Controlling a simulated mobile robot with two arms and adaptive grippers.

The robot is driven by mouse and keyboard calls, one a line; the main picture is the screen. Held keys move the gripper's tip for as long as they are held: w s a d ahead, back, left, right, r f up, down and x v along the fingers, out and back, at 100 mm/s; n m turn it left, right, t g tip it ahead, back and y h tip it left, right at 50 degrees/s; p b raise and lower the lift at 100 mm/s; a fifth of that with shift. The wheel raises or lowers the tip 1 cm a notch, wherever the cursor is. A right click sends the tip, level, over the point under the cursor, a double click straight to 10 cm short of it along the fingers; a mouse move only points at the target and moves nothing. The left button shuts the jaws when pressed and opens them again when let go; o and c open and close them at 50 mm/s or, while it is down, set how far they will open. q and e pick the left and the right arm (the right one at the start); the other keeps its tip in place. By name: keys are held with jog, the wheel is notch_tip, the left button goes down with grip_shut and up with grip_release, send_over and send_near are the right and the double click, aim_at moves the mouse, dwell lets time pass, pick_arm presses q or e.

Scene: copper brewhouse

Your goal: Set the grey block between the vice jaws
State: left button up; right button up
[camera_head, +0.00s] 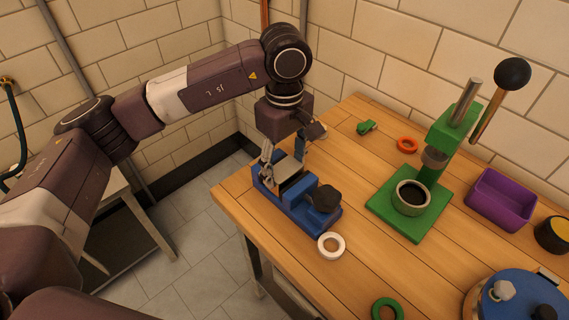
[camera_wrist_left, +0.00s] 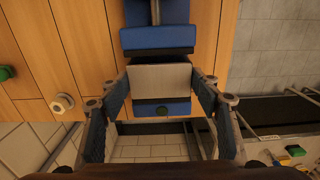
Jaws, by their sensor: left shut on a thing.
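The grey block (camera_head: 288,170) is held in my left gripper (camera_head: 283,153), at the blue vice (camera_head: 299,207) near the table's left edge. In the left wrist view the block (camera_wrist_left: 160,78) lies flat-faced between the two fingers. One blue jaw of the vice (camera_wrist_left: 158,38) shows above it and another blue part below it. The block covers the gap between them, and its lower part is hidden, so I cannot tell how deep it sits. The vice's dark handle (camera_head: 325,199) points toward the front right. My right gripper is not in view.
A white ring (camera_head: 331,246) lies close to the vice's front. A green press (camera_head: 408,212) with a tall lever stands to the right. Tiled wall stands behind.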

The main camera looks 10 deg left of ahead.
aim_at(284, 169)
pick_arm(q)
jog(key=shift+f, duration=0.1)
jog(key=o, duration=1.4)
jog(key=shift+r+p, duration=1.05)
jog(key=shift+r, duration=1.45)
